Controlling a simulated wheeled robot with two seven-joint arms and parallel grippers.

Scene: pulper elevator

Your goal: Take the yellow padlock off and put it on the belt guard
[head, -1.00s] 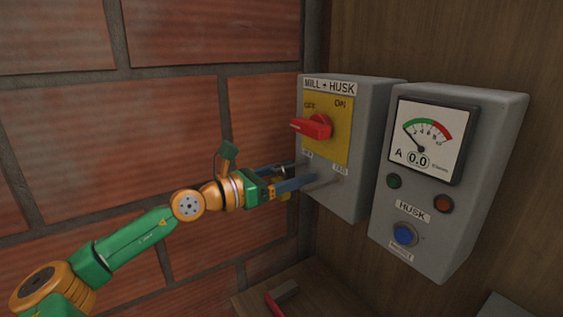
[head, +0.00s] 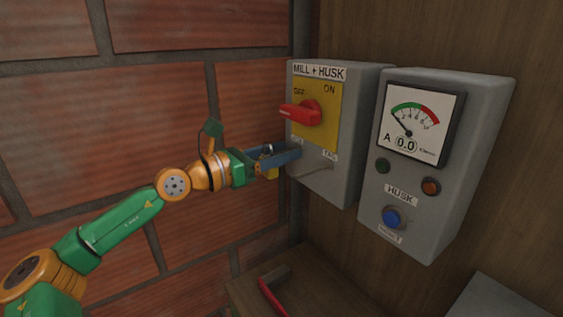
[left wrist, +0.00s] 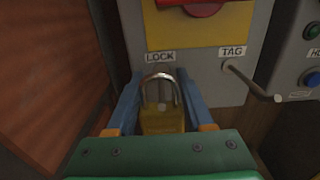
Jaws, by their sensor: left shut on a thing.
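The yellow padlock (left wrist: 162,118) with its silver shackle is between the two blue fingers of my left gripper (left wrist: 160,98) in the left wrist view. The gripper is shut on the padlock body. The shackle stands upright just below the LOCK label (left wrist: 160,57) of the grey MILL + HUSK box; I cannot tell whether it is around a peg there. In the head view my left gripper (head: 284,157) is at the lower left of that box (head: 325,180), and only a bit of yellow shows. I cannot identify the belt guard. My right gripper is out of view.
A rod sticks out under the TAG label (left wrist: 233,52), right of the gripper. The red switch handle (head: 300,113) is above. The HUSK box (head: 430,205) stands to the right. A red-handled thing (head: 271,297) lies on wood below. A brick wall (head: 120,120) is at left.

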